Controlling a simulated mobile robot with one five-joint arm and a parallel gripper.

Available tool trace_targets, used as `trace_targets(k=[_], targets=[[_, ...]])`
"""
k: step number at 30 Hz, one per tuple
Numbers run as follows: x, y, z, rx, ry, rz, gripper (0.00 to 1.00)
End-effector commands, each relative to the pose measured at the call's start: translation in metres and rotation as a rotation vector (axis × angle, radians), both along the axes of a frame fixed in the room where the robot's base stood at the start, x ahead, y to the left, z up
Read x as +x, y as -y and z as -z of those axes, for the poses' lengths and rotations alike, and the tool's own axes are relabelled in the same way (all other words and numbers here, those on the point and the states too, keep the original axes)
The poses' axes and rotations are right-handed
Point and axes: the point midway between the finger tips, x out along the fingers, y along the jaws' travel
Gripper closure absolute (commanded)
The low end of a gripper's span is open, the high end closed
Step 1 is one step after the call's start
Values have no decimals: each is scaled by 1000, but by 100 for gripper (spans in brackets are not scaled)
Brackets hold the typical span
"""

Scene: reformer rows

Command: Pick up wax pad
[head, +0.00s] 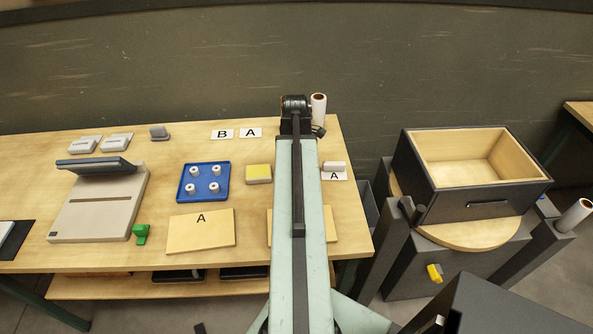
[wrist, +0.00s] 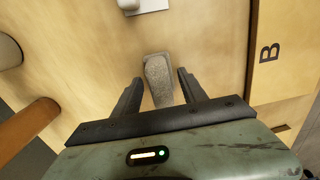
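My gripper shows in the wrist view (wrist: 160,76), open, with its two dark fingers apart. A grey speckled pad (wrist: 159,82) lies on the wooden table between the fingers, with gaps on both sides. It looks like the wax pad, though no label confirms it. In the head view my own arm covers the middle of the table, and I cannot make out this pad or my fingertips there. A yellow-topped block (head: 258,173) lies left of my arm.
A blue tray with white pegs (head: 180,196), a yellow board marked A (head: 201,244) and a grey hinged device (head: 93,222) stand left. Right of my arm is a white piece on a card (head: 334,166). A brown-cored roll (head: 319,108) stands behind. An open drawer box (head: 500,200) is farther right.

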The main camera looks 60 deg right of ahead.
Motion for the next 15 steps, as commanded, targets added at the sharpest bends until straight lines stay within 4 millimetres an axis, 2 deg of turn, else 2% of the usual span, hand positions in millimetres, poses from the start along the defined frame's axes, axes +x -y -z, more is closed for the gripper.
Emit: trace_targets(k=[1, 3, 5, 15], targets=[[0, 0, 0, 0, 0, 0, 66], [0, 0, 0, 0, 0, 0, 85], [0, 0, 0, 0, 0, 0, 100], [0, 0, -4, 0, 0, -1, 100]])
